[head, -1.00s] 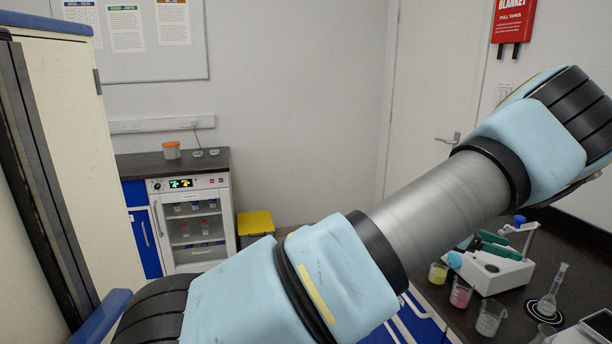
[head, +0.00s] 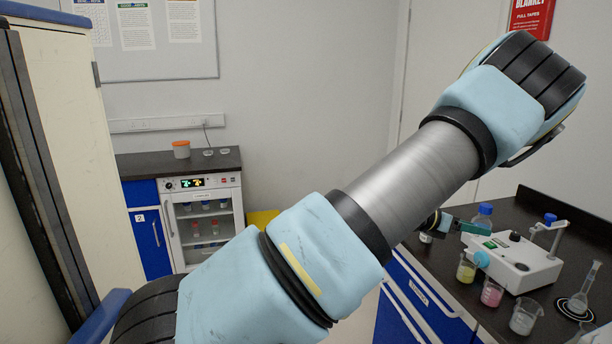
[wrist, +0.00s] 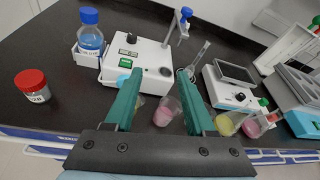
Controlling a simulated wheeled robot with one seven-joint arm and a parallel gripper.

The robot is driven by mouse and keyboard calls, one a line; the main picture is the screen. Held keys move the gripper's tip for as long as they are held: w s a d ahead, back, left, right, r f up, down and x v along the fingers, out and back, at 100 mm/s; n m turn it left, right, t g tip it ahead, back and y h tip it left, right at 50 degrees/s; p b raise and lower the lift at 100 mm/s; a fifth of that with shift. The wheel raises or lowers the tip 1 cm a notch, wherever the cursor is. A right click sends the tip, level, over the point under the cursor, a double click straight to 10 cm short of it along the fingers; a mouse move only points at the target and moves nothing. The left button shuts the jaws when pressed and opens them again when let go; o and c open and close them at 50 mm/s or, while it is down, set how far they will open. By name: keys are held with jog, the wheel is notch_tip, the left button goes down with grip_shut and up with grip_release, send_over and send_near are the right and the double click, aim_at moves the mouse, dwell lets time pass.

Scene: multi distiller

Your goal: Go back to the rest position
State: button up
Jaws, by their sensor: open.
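My gripper (wrist: 158,95) is open in the wrist view, its two green fingers apart with nothing held between them. It hangs over the front edge of the black bench (wrist: 45,62). Beyond its fingertips is a white device (wrist: 148,58) with a green switch. Beakers with pink liquid (wrist: 166,112) and yellow liquid (wrist: 228,124) show beside and between the fingers. In the head view my gripper's green part (head: 466,227) shows only partly behind my arm, left of the same white device (head: 512,262).
A blue-capped bottle (wrist: 90,32) stands in a white holder, and a red-capped jar (wrist: 32,85) stands at the left. A balance (wrist: 236,85) is at the right. In the head view, a cabinet with a glass front (head: 205,222) stands at the back, and a tall cream cupboard (head: 75,130) is at the left.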

jog(key=w+a+f+n+t+y+b, duration=0.1)
jog(key=w+a+n+t+y+b, duration=0.35)
jog(key=w+a+n, duration=0.95)
jog(key=s+a+f+n+t+y, duration=0.25)
jog(key=a+n+y, duration=0.25)
jog(key=a+n, duration=0.75)
jog(key=s+a+f+n+g+y+b, duration=0.1)
jog(key=s+a+n+g+y, duration=0.1)
jog(key=s+a+n, duration=0.5)
jog(key=s+a+f+n+g+y+b, duration=0.1)
jog(key=s+a+f+n+y+b, duration=0.1)
jog(key=a+n, duration=0.45)
jog(key=s+a+n+g, duration=0.2)
jog(key=s+a+n, duration=0.1)
jog(key=s, duration=0.4)
jog(key=s+a+n+g+b, duration=0.1)
jog(key=s+a+n+g, duration=0.1)
jog(key=s+n, duration=0.3)
jog(key=shift+s+a+f+n, duration=0.2)
jog(key=shift+s+a+n, duration=0.1)
jog(key=shift+s+a, duration=0.6)
